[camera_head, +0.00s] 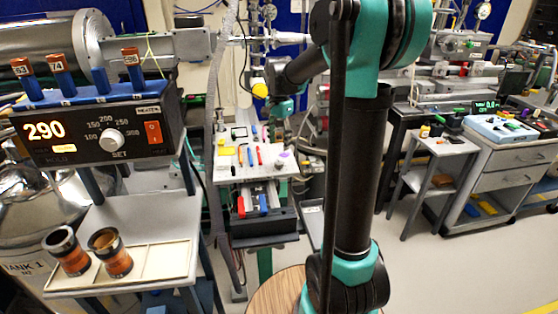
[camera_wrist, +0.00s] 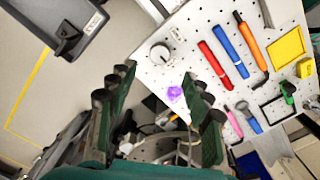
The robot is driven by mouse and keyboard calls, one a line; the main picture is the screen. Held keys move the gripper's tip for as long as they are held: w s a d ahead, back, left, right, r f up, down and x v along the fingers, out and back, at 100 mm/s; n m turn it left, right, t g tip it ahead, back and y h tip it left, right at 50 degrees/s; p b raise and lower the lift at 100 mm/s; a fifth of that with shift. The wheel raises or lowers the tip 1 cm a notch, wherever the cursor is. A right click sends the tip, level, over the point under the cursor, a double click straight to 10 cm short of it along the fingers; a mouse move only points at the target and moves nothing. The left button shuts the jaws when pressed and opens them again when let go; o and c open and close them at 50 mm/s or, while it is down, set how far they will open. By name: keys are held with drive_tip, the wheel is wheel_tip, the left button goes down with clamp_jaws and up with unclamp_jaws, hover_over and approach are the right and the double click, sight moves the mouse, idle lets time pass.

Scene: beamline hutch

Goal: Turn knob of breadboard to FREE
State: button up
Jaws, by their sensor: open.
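The breadboard (camera_wrist: 206,20) is a white perforated board that fills the upper right of the wrist view. It also shows in the head view (camera_head: 227,172), on a cart near the middle. Its round silver knob (camera_wrist: 160,53) sits near the board's left edge, with a dark dial marking around it. The lettering is too small to read. My gripper (camera_wrist: 157,80) is open and empty, its two dark green fingers spread below the knob in the wrist view. The knob appears just beyond the fingertips, not between them. In the head view I cannot make out the fingers clearly.
A purple item (camera_wrist: 175,93) lies by the right finger. A red pen (camera_wrist: 215,65), a blue pen (camera_wrist: 230,52) and an orange tool (camera_wrist: 250,40) lie right of the knob. A yellow square (camera_wrist: 286,54) is farther right. Open floor (camera_wrist: 75,85) shows at left.

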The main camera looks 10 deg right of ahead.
sight(279, 162)
wheel_tip(279, 162, down, 8)
drive_tip(key=shift+f, duration=0.25)
drive_tip(key=shift+c, duration=0.5)
clamp_jaws()
